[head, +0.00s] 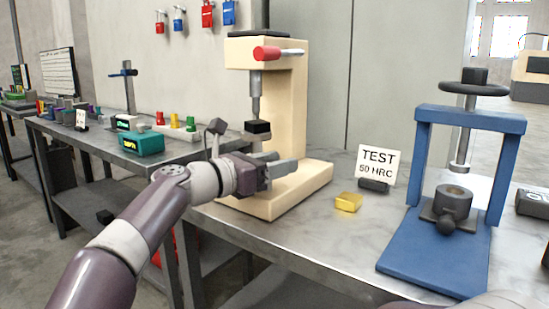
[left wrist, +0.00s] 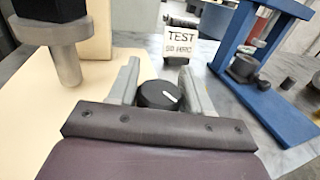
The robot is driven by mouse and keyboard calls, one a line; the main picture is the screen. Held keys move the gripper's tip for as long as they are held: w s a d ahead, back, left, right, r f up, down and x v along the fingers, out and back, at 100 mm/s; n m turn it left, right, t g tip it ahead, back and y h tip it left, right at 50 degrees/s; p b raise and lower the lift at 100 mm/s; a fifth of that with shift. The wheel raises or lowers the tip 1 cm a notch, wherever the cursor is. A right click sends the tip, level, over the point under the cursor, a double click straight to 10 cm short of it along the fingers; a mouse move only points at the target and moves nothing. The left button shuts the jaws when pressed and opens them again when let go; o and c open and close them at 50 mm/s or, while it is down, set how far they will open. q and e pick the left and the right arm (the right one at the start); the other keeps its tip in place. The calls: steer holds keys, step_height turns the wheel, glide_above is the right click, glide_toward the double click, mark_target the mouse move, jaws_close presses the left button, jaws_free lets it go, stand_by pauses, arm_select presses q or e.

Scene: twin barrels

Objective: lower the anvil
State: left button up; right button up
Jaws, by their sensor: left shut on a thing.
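A cream hardness tester (head: 300,110) stands on the bench. Its grey anvil (head: 256,137) carries a black block (head: 260,127) just under the grey indenter (head: 255,95); I cannot tell whether they touch. The left wrist view shows the anvil's grey post (left wrist: 67,65) at upper left, with the dark block (left wrist: 55,8) above. My left gripper (head: 280,172) is beside the post, low over the tester's base. In the left wrist view its fingers (left wrist: 158,85) are shut on a round black knob (left wrist: 152,95) with a white mark. In the head view the knob is hidden. My right gripper is out of view.
A red-ended lever (head: 268,53) sticks out near the tester's top. A yellow block (head: 349,202) and a sign reading "TEST 50 HRC" (head: 378,162) are on the bench to the right. A blue press (head: 415,160) stands further right. Bare bench (head: 325,235) lies in front.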

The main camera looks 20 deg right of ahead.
arm_select(q)
steer(key=shift+g, duration=0.3)
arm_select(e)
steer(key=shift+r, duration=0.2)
arm_select(q)
steer(key=o, duration=1)
steer(key=shift+d, duration=0.1)
